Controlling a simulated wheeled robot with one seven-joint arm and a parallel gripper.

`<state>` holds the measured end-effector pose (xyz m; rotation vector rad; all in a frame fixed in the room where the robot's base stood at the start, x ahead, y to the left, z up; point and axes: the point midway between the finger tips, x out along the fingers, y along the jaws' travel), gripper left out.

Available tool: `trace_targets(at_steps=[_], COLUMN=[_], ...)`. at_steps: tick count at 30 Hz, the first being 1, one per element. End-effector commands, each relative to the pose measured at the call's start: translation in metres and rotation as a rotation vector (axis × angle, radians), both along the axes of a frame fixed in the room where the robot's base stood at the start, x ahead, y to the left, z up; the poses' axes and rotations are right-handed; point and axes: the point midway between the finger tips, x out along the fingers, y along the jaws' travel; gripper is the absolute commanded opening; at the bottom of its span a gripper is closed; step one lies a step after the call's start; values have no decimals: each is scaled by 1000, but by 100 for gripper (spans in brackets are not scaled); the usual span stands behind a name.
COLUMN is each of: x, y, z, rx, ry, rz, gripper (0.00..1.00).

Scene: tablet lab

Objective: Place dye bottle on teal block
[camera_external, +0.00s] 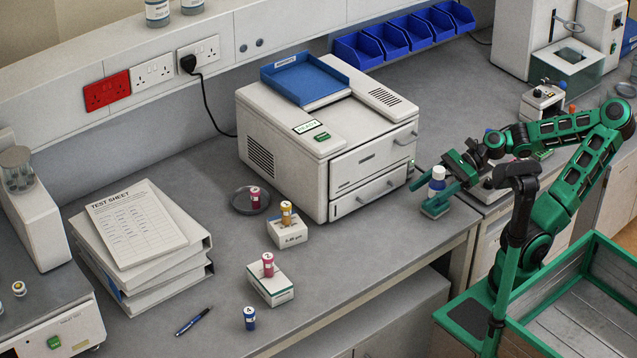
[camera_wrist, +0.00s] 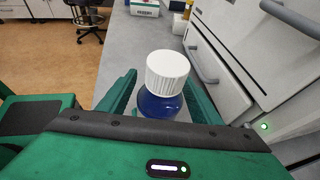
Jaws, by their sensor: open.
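The dye bottle is blue with a white cap (camera_external: 438,173), near the bench's front edge to the right of the white machine. In the wrist view, its white cap (camera_wrist: 167,72) and blue shoulder (camera_wrist: 160,104) show between my two fingers. My gripper (camera_external: 432,188) is open, with a finger on either side of the bottle. The teal block (camera_external: 434,210) shows low beneath the bottle and fingers. The bottle appears upright over the block, but a finger hides its lower part, so I cannot tell whether its base touches the block.
The white machine (camera_external: 330,150) with drawers stands close to the left of the bottle. The bench's front edge is close to my gripper.

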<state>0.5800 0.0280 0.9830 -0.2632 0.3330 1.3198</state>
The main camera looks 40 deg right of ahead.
Motion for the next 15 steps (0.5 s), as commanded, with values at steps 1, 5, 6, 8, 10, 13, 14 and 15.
trace_targets(at_steps=[1, 5, 6, 8, 10, 13, 14, 15], x=[0, -2, -3, -5, -7, -12, -12, -14], y=[-3, -14, -19, -27, -38, -53, -58, -64], z=[1, 6, 8, 11, 16, 22, 24, 27], rx=[0, 0, -1, -1, 0, 0, 0, 0], ry=[0, 0, 0, -1, -2, -2, -2, -2], rz=[-3, -5, -5, -7, -7, -7, -8, -8], gripper=[58, 58, 58, 58, 58, 58, 58, 58])
